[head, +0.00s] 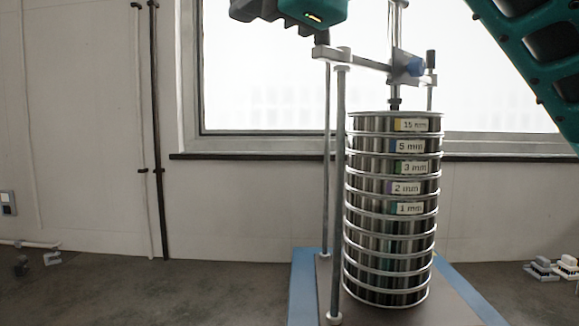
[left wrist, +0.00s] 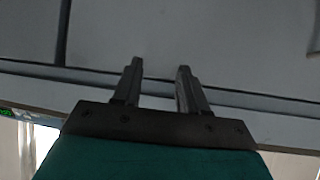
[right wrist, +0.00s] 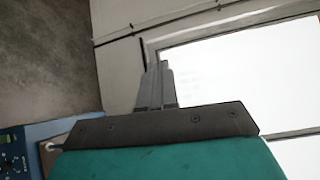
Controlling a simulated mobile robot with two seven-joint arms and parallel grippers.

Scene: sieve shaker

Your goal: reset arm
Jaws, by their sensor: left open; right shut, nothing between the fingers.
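My right gripper (right wrist: 160,70) is shut and empty, its fingers together in the right wrist view, against the wall and window. In the head view, a dark and teal part at the top edge, above the shaker's posts, seems to be this gripper; its fingertips do not show clearly there. My left gripper (left wrist: 158,75) is open and empty in the left wrist view, facing a pale, dim surface. It is not in the head view. The sieve stack (head: 392,215) stands upright on the shaker base (head: 303,290), with labels from 15 mm down to 1 mm.
The shaker's clamp bar (head: 358,62) crosses above the stack between metal posts (head: 340,190). A window (head: 270,80) and sill are behind. Small light objects (head: 545,268) lie at the right of the worktop. The worktop (head: 140,295) left of the shaker is mostly clear.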

